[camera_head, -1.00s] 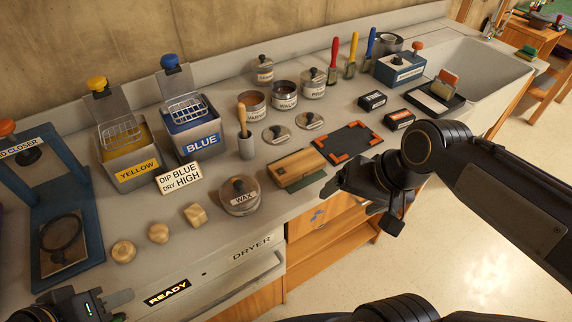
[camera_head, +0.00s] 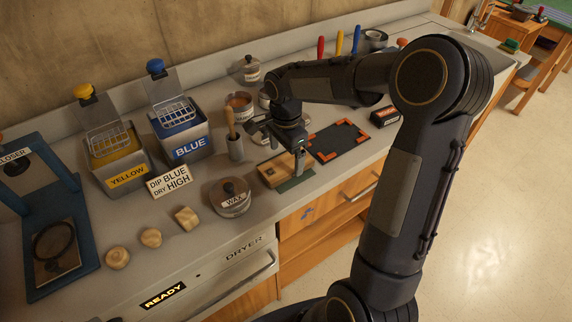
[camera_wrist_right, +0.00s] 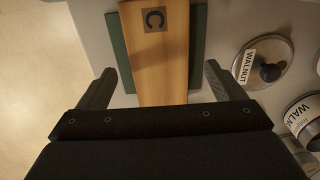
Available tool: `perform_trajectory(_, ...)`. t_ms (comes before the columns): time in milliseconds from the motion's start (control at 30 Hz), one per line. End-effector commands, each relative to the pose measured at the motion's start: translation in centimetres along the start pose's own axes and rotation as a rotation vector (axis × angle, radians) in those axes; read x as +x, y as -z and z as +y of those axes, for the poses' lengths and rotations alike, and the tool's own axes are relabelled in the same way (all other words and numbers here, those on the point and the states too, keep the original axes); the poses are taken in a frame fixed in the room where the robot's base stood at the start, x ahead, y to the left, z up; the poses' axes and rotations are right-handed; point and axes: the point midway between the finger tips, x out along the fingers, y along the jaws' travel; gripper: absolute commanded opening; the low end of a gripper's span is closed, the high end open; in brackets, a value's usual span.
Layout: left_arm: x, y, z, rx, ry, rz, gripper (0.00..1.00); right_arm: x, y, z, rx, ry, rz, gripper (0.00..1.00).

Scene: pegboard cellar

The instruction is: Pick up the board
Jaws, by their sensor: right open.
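The wooden board (camera_head: 272,173) lies on a dark green base (camera_head: 297,182) near the counter's front edge, partly hidden by my right gripper (camera_head: 280,150). In the right wrist view, the board (camera_wrist_right: 158,62) bears a dark square marked C. The green base (camera_wrist_right: 118,50) shows along both its sides. My right gripper (camera_wrist_right: 160,82) is open, with one finger on each side of the board in that view; gaps show between fingers and wood. My left gripper is out of view.
A wax tin (camera_head: 231,198) stands left of the board, and a dark mat with orange corners (camera_head: 338,141) lies to its right. The blue vat (camera_head: 188,140) and a brush in a holder (camera_head: 235,147) stand behind. Walnut-labelled lid (camera_wrist_right: 262,62) lies close by.

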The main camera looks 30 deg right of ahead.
Motion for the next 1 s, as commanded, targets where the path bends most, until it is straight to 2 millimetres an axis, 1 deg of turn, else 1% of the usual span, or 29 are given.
perform_trajectory(100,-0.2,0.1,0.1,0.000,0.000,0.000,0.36,1.7,0.0,0.1,0.000,-0.004,-0.001,0.89)
perform_trajectory(200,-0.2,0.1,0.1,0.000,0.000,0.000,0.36,2.4,-0.1,0.1,-0.001,0.000,-0.001,0.89)
perform_trajectory(433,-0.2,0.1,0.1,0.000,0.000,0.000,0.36,2.6,-0.1,0.1,-0.001,0.001,-0.001,0.89)
perform_trajectory(467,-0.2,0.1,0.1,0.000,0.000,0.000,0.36,2.6,-0.1,0.1,-0.001,0.001,-0.001,0.88)
perform_trajectory(867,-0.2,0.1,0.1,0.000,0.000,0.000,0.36,2.6,-0.1,0.1,-0.001,0.002,-0.001,0.35)
perform_trajectory(1000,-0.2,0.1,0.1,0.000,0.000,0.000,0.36,2.5,-0.1,0.1,-0.001,0.002,0.000,0.34)
